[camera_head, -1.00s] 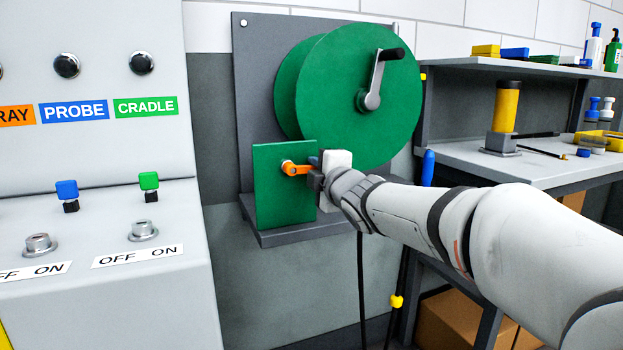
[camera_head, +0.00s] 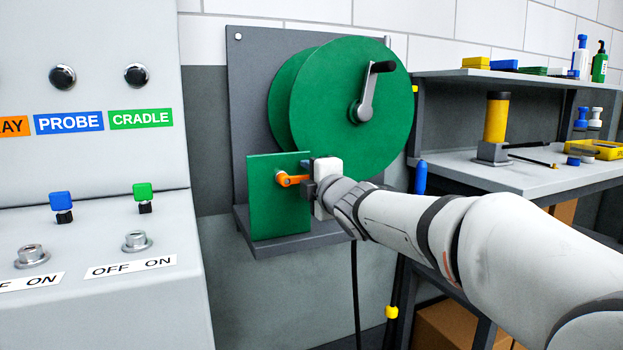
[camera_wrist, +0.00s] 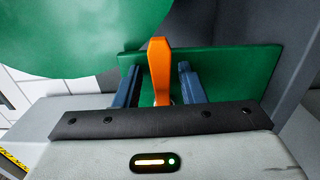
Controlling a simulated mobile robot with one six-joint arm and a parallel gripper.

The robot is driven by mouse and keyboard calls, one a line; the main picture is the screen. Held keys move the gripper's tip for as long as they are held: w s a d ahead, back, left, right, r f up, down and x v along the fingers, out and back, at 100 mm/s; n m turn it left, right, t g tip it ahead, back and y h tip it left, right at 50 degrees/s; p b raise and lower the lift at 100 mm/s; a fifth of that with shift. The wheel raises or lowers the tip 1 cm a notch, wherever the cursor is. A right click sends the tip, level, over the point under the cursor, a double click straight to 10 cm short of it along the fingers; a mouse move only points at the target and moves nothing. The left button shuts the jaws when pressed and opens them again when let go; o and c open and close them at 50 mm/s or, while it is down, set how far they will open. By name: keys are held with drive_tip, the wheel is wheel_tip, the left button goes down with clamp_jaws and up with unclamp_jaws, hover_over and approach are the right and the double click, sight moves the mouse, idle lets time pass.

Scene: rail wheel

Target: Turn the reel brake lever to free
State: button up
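The orange brake lever (camera_head: 292,180) sits on the face of a green plate (camera_head: 265,210) below the green reel (camera_head: 350,100). In the head view it lies nearly level, its free end pointing right. My gripper (camera_head: 308,188) is at that free end, and part of it is hidden by my wrist. In the wrist view the lever (camera_wrist: 160,68) stands between the two blue-grey fingers of my gripper (camera_wrist: 158,84). A gap shows on each side of the lever, so the fingers are open around it. No free or locked marking is visible.
A grey control panel (camera_head: 95,260) with switches stands on the left. A workbench (camera_head: 520,178) with a yellow cylinder (camera_head: 497,117) is on the right. The reel's crank handle (camera_head: 368,92) is above my arm. A grey ledge (camera_head: 290,240) lies below the green plate.

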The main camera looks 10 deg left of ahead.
drive_tip(key=p+v, duration=0.1)
drive_tip(key=v, duration=0.6)
drive_tip(key=shift+s+d, duration=0.25)
drive_tip(key=shift+s, duration=0.1)
drive_tip(key=s+d+r+m+g+h+p, duration=0.25)
drive_tip(key=d+m+h+p, duration=0.25)
drive_tip(key=d+m+p, duration=0.35)
drive_tip(key=s+d+r+m+g+h+p, duration=0.15)
drive_tip(key=s+d+m+h+p, duration=0.35)
drive_tip(key=d+p, duration=0.55)
drive_tip(key=s+d+m+g+p, duration=0.1)
drive_tip(key=s+m+g+p, duration=0.1)
drive_tip(key=s+p, duration=0.3)
drive_tip(key=s+d+r+m+g+p, duration=0.1)
drive_tip(key=s+d+m+g+p, duration=0.1)
drive_tip(key=s+m+p, duration=0.3)
drive_tip(key=s+d+m+g+p, duration=0.2)
drive_tip(key=s+m+g+p, duration=0.2)
drive_tip(key=s, duration=0.3)
drive_tip(key=shift+s+d+r+m+p, duration=0.2)
drive_tip(key=shift+s+m+p, duration=0.1)
drive_tip(key=shift+p, duration=0.2)
